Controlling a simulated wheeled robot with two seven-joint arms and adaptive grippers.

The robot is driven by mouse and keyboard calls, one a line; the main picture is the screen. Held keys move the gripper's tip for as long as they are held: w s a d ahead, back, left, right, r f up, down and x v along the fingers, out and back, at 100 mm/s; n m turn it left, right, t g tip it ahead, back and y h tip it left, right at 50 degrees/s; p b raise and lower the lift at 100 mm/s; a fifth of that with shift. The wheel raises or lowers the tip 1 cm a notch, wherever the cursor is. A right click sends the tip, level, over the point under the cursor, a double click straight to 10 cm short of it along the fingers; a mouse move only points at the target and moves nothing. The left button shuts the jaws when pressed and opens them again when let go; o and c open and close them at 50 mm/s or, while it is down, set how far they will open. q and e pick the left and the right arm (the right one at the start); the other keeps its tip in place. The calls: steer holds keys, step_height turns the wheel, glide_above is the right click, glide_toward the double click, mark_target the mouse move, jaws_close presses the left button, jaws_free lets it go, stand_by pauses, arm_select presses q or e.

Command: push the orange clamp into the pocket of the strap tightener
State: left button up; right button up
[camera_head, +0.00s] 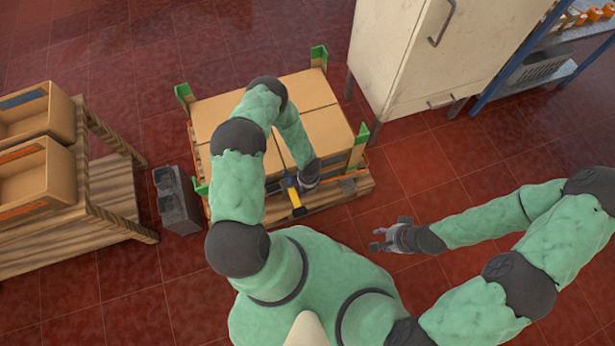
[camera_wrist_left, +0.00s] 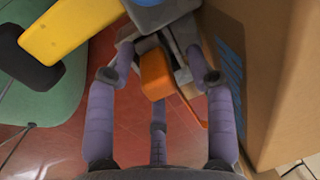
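The orange clamp (camera_wrist_left: 155,76) shows in the left wrist view, against the grey metal of the strap tightener (camera_wrist_left: 178,42). I cannot tell how deep it sits in the pocket. In the head view the left gripper (camera_head: 308,180) is beside the tightener. My right gripper (camera_head: 378,240) is open and empty, away from the load.
Cardboard boxes (camera_head: 314,92) with green corner pieces (camera_head: 318,56) stand on a wooden pallet (camera_head: 336,198). A box wall (camera_wrist_left: 262,70) rises close on the right of the left gripper. A grey block (camera_head: 178,207), wooden table (camera_head: 120,200) and cream cabinet (camera_head: 405,45) stand around.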

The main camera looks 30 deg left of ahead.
arm_select(q)
step_height(320, 180, up, 12)
steer(key=s+d, duration=0.1)
stand_by(0.6)
steer(key=shift+s+d, duration=0.1)
